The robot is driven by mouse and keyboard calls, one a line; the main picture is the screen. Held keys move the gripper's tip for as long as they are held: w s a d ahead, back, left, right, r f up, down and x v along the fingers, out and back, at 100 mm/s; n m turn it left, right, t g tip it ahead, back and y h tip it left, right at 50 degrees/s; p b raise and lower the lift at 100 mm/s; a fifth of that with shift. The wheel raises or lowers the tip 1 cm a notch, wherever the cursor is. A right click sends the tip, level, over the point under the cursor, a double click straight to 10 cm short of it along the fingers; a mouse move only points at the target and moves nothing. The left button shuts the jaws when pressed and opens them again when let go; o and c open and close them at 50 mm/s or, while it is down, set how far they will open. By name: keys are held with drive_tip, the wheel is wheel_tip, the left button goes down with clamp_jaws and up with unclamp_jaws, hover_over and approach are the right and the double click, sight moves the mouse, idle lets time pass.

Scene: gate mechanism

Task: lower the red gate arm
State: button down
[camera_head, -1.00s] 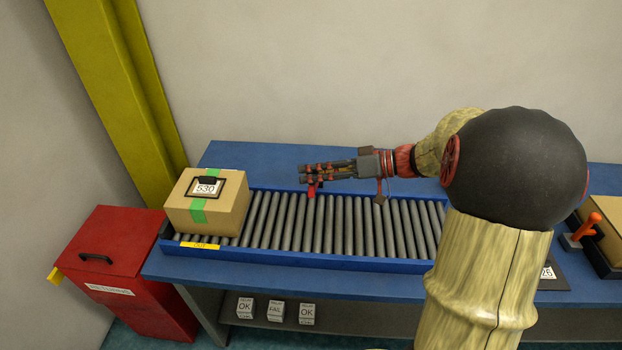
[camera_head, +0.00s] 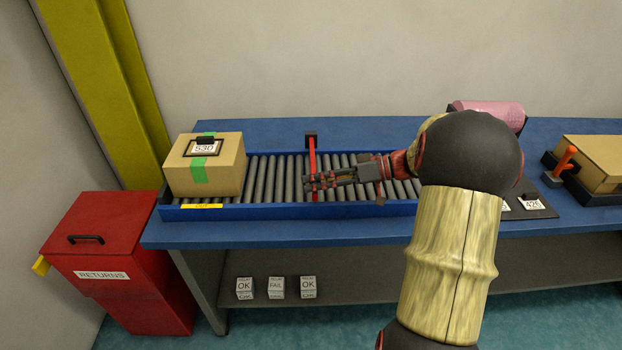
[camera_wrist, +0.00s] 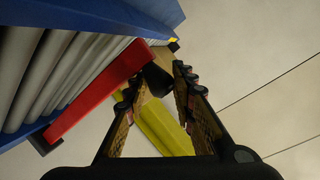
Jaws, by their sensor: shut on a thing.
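The red gate arm (camera_head: 312,156) runs from a small dark post (camera_head: 311,137) at the conveyor's back edge toward the front, across the rollers. My gripper (camera_head: 307,184) reaches in from the right and is shut at the arm's front part, near the front rail. In the wrist view the gate arm (camera_wrist: 95,92) slants beside the rollers. There, my fingers (camera_wrist: 160,92) stand on either side of a dark piece (camera_wrist: 157,78) by its end. The exact contact is partly hidden, and I cannot tell if the arm touches the rail.
A cardboard box (camera_head: 225,172) with green tape sits on the left end of the roller conveyor (camera_head: 265,176). A red returns bin (camera_head: 125,262) stands left of the blue table (camera_head: 250,232). An orange lever (camera_head: 566,158) and another box (camera_head: 595,155) are at the right.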

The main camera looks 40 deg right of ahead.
drive_tip(key=shift+s+a+f, duration=0.15)
drive_tip(key=shift+f, duration=0.3)
drive_tip(key=shift+s+a+f, duration=0.1)
drive_tip(key=shift+f, duration=0.45)
drive_tip(key=c, duration=1.6)
unclamp_jaws()
drive_tip(key=shift+a, duration=0.1)
drive_tip(key=shift+o, duration=0.2)
drive_tip(key=shift+f, duration=0.1)
drive_tip(key=v, duration=1.1)
drive_tip(key=shift+d+r, duration=0.25)
drive_tip(key=shift+r, duration=0.05)
drive_tip(key=shift+s+d+r, duration=0.2)
drive_tip(key=shift+d+r, duration=0.1)
drive_tip(key=shift+d, duration=0.05)
